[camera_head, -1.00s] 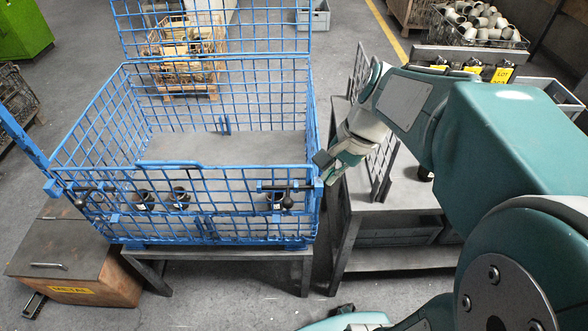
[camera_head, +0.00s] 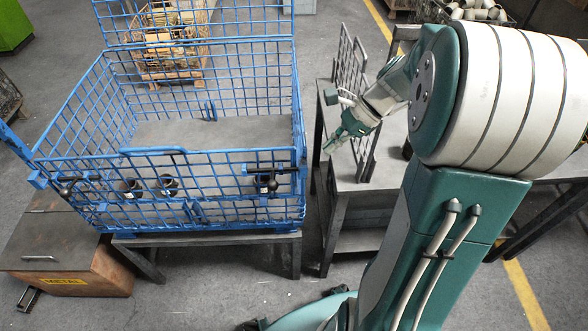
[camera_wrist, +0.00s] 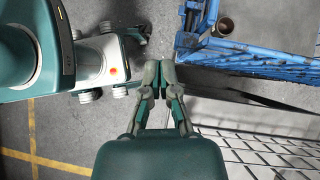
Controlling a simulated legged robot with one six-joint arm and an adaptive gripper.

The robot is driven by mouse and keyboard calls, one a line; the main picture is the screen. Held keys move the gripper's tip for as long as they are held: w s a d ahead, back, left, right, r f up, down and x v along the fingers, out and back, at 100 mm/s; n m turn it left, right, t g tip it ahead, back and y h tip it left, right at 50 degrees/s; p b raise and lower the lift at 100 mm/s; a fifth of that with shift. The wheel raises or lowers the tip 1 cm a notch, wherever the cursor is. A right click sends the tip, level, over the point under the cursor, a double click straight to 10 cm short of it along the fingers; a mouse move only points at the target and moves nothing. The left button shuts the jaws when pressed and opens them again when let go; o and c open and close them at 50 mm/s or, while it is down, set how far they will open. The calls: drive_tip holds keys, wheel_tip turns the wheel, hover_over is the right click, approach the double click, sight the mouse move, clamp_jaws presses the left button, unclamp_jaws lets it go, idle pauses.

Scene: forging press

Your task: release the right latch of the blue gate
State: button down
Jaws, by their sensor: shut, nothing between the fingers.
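The blue wire-mesh crate (camera_head: 300,150) has its gate (camera_head: 150,205) upright at the front. The right latch (camera_head: 272,186), a rod with a dark knob, sits at the gate's upper right corner. A similar left latch (camera_head: 66,191) is at the other corner. My gripper (camera_head: 330,148) is to the right of the crate, apart from the latch, with its fingers pointing down-left. In the wrist view the gripper (camera_wrist: 160,70) is shut and empty. Part of the blue crate (camera_wrist: 250,57) shows there to the right of the fingertips. The latch is not clear in that view.
A dark metal table with a wire panel (camera_head: 350,70) stands close to the right of the crate, beside my gripper. Dark cups (camera_head: 167,184) stand inside the crate behind the gate. A lidded box (camera_head: 60,262) is at the lower left. The floor in front is open.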

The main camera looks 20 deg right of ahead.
drive_tip(key=x, duration=1)
drive_tip(key=shift+f, duration=0.1)
drive_tip(key=a, duration=0.3)
drive_tip(key=shift+w+a+f, duration=0.2)
drive_tip(key=shift+a, duration=0.1)
drive_tip(key=a, duration=0.2)
drive_tip(key=w+a, duration=0.1)
drive_tip(key=a, duration=0.1)
drive_tip(key=shift+w, duration=0.2)
